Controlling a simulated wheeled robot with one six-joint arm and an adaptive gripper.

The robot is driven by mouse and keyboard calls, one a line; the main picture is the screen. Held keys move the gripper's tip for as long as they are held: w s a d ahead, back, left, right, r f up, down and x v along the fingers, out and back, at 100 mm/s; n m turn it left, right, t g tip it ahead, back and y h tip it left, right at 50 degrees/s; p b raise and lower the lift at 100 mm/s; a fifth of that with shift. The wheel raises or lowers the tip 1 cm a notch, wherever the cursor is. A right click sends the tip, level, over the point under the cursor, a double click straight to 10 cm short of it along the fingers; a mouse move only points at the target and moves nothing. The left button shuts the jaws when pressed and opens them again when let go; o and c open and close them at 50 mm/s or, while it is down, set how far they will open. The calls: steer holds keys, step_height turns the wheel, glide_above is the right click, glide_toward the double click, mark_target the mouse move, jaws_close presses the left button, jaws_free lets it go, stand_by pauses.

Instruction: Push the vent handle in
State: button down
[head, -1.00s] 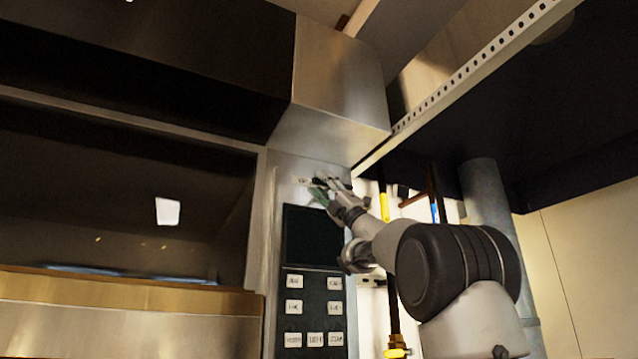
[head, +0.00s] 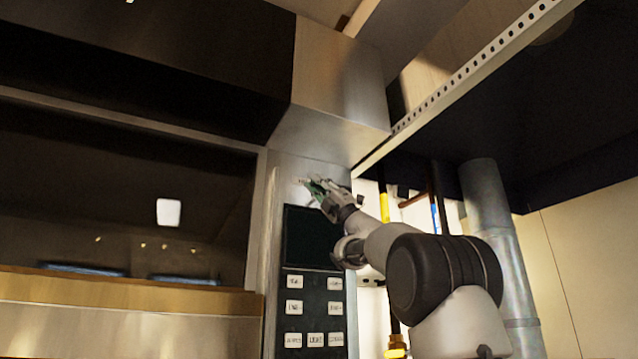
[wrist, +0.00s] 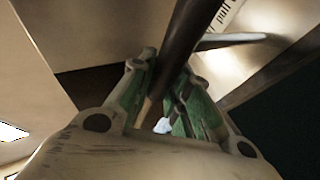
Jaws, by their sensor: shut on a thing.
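The vent handle shows in the wrist view as a dark rod (wrist: 192,30) running from the top edge down between my fingers. A pale bar (wrist: 238,40) extends to its right, in front of the panel. My gripper (wrist: 165,68) is shut on the dark rod, with a green-padded finger on each side. In the head view my gripper (head: 309,186) is at the upper part of the metal oven panel, just above the dark display. There the fingers largely hide the handle, and I cannot tell how far it sticks out.
A label reading "pull" (wrist: 226,12) is on the panel beside the rod. Below my gripper are the dark display (head: 311,236) and several white buttons (head: 315,339). The metal hood (head: 330,100) overhangs above. A grey pipe (head: 490,215) stands to the right.

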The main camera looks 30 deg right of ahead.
steer(key=w, duration=0.6)
steer(key=c, duration=1.3)
jaws_free()
steer(key=shift+w, duration=0.15)
steer(key=v, duration=1.2)
steer(key=shift+f, duration=0.1)
